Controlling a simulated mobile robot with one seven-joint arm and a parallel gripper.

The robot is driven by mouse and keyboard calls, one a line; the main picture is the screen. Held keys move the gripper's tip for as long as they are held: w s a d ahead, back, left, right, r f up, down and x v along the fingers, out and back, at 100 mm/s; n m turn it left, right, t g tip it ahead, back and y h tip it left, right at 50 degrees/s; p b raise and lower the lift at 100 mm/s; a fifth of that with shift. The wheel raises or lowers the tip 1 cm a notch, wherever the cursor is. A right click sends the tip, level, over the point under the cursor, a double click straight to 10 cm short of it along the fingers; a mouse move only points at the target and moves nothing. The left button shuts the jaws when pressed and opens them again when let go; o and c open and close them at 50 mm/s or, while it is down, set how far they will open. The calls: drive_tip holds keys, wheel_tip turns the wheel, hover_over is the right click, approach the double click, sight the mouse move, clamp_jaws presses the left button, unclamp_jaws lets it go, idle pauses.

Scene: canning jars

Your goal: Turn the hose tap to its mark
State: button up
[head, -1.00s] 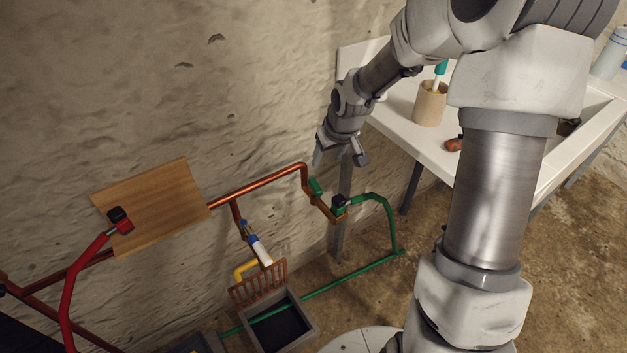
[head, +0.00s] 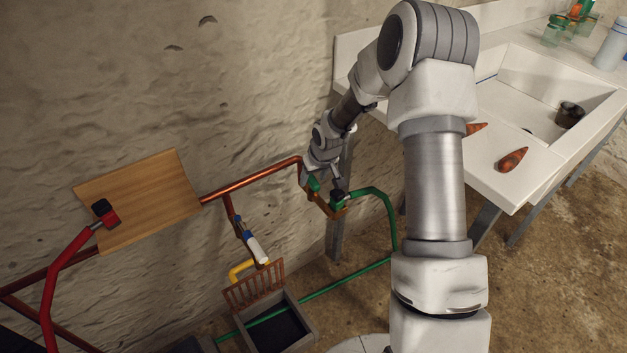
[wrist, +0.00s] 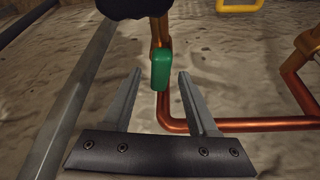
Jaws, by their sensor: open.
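The hose tap's green handle (head: 313,183) sits on the copper pipe low on the wall, beside the green hose (head: 383,208) and its dark fitting (head: 337,197). My gripper (head: 321,185) is open and pointing down at the tap. In the wrist view the green handle (wrist: 160,68) stands between the two fingertips of my gripper (wrist: 159,74), with a gap on each side. I cannot make out the tap's mark. A black part (wrist: 135,8) at the top of the wrist view covers some of the tap.
A white sink counter (head: 515,190) stands at right.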

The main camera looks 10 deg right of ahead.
drive_tip(key=shift+w+f, duration=0.1)
drive_tip(key=shift+f, duration=0.05)
clamp_jaws()
drive_tip(key=shift+f+m+b, duration=0.1)
drive_tip(key=shift+m+b, duration=0.3)
drive_tip(key=shift+b, duration=0.1)
drive_tip(key=shift+a+f+m+h+b, duration=0.15)
drive_tip(key=shift+m+h+b, duration=0.35)
drive_tip(key=shift+m+b, duration=0.5)
drive_tip(key=m, duration=0.1)
drive_tip(key=m+h+b, duration=0.1)
drive_tip(key=m, duration=0.1)
drive_tip(key=shift+a+r+m, duration=0.15)
drive_tip(key=shift+r+m, duration=0.05)
drive_tip(key=shift+m, duration=0.1)
drive_tip(key=m+h+p, duration=0.1)
drive_tip(key=m, duration=0.1)
drive_tip(key=m+g+h+p, duration=0.1)
drive_tip(key=m, duration=0.2)
drive_tip(key=shift+w+r, duration=0.1)
drive_tip(key=shift+r, duration=0.05)
drive_tip(key=shift+m+g+h+p, duration=0.6)
drive_tip(key=shift+m+p, duration=0.5)
drive_tip(key=shift+m, duration=1.2)
drive_tip(key=shift+a, duration=0.1)
